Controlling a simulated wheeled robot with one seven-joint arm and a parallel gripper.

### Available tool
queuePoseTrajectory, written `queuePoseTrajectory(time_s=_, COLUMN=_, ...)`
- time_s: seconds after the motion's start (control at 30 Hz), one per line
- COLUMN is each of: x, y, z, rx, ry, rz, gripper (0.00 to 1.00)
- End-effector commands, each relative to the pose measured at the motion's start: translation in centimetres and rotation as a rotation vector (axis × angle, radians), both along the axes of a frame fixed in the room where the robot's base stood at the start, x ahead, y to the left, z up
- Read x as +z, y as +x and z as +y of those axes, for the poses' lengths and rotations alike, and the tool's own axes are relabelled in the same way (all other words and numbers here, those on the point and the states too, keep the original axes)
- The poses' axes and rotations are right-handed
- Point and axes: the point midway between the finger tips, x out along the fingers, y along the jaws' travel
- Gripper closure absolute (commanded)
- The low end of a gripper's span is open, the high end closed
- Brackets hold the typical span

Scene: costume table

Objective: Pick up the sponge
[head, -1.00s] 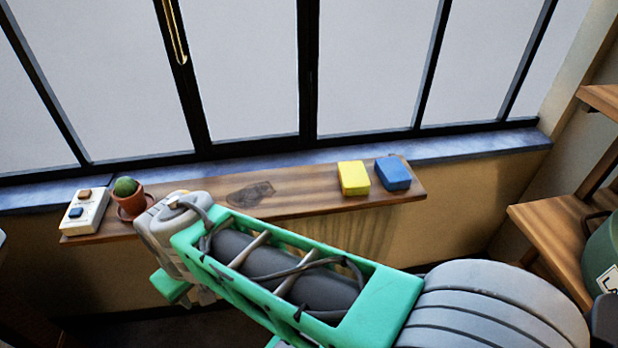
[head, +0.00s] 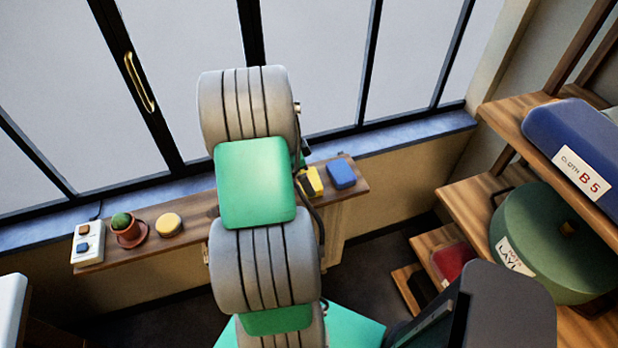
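On the narrow wooden shelf under the window are a yellow block (head: 311,181) and a blue block (head: 341,173), side by side at the right end. A round yellow pad-like thing (head: 170,225) sits further left on the same shelf (head: 196,216). I cannot tell for certain which of these is the sponge. My arm rises through the middle of the head view and covers the middle of the shelf and the yellow block's left edge. My gripper is not visible.
Left of the round thing stand a potted cactus (head: 125,228) and a white switch box (head: 88,241). On the right are stepped wooden shelves (head: 480,209) with a green round container (head: 545,240), a blue labelled roll (head: 570,140) and a red item (head: 452,262). Window panes rise behind.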

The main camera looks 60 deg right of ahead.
Motion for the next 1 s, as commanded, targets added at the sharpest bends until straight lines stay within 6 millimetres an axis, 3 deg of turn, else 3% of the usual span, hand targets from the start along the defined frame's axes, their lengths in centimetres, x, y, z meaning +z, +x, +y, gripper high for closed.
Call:
queuePoseTrajectory(time_s=0.2, x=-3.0, y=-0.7, z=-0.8, rx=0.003, ry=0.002, rz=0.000, gripper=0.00)
queuePoseTrajectory(time_s=0.43, x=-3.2, y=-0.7, z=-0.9, rx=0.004, ry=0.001, rz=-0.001, gripper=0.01)
queuePoseTrajectory(time_s=1.0, x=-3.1, y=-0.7, z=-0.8, rx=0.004, ry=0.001, rz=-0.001, gripper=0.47)
